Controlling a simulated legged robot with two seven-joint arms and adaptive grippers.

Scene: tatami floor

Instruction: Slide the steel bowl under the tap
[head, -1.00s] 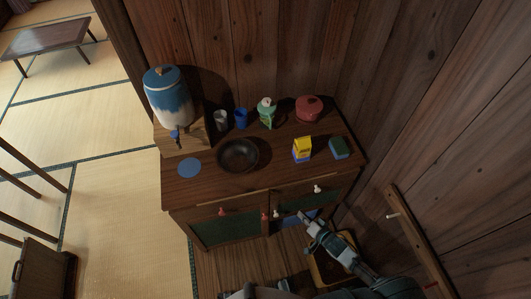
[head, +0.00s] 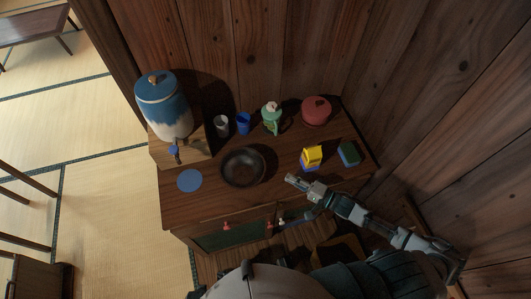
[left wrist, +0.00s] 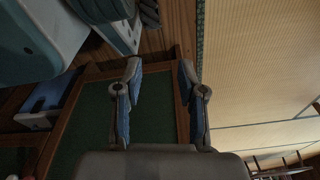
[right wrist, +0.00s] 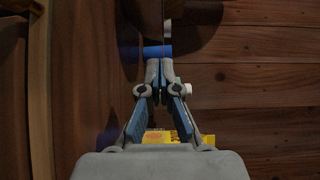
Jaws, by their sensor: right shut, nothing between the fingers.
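The dark steel bowl (head: 243,167) sits upright on the cabinet top, right of a flat blue disc (head: 189,180).
A yellow and blue box (head: 311,157) and a green sponge-like block (head: 348,153) stand right of my right gripper. A grey cup (head: 221,125), a blue cup (head: 243,123), a green bottle (head: 271,118) and a red pot (head: 316,110) line the back. The counter between bowl and disc is clear.

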